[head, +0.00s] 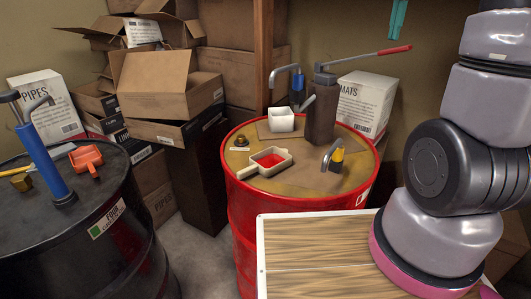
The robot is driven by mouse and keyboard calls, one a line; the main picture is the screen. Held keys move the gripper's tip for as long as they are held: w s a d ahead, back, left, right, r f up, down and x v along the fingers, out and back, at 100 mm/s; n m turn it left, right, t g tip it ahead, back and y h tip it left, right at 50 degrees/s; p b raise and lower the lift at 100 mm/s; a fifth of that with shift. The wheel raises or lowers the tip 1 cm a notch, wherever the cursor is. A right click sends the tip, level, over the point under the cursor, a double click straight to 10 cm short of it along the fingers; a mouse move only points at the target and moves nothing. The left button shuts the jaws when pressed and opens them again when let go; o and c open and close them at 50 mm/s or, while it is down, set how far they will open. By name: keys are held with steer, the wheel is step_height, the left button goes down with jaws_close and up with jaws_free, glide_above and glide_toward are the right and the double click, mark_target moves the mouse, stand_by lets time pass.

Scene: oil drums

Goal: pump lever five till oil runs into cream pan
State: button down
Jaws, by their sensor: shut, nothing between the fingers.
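The lever (358,57) is a grey bar with a red grip, slanting up to the right from a dark brown pump body (321,118) on the red drum (243,205). I cannot read a number on it. The cream pan (253,169) sits on the drum top, with red inside; I cannot tell whether that is liquid or lining. A grey spout with a blue band (297,82) bends over a white container (281,120). A spout with a yellow band (337,157) stands at the front right. My gripper (396,20) shows only as teal fingertips, shut, above the red grip, apart from it.
A black drum (90,240) at left bears a blue pump (45,160), an orange-red scoop (86,157) and a brass piece (21,182). Cardboard boxes (165,85) pile up behind. A white MATS box (366,103) stands behind the lever. My arm fills the right side.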

steer(key=shift+f, duration=7.25)
step_height(320, 180, up, 15)
steer(key=shift+f, duration=0.2)
step_height(320, 180, up, 5)
steer(key=s+a+f+n+t+y, duration=0.1)
steer(key=s+a+n+t, duration=0.2)
steer(key=s+a, duration=0.3)
steer(key=s+a+f+n+t+y, duration=0.1)
steer(key=s+a+n+t, duration=0.3)
steer(key=s, duration=0.9)
steer(key=a+f+n, duration=0.1)
steer(key=a, duration=0.2)
steer(key=shift+s+a+f+n, duration=0.2)
steer(key=shift+s+f+n, duration=0.1)
steer(key=shift+n, duration=0.1)
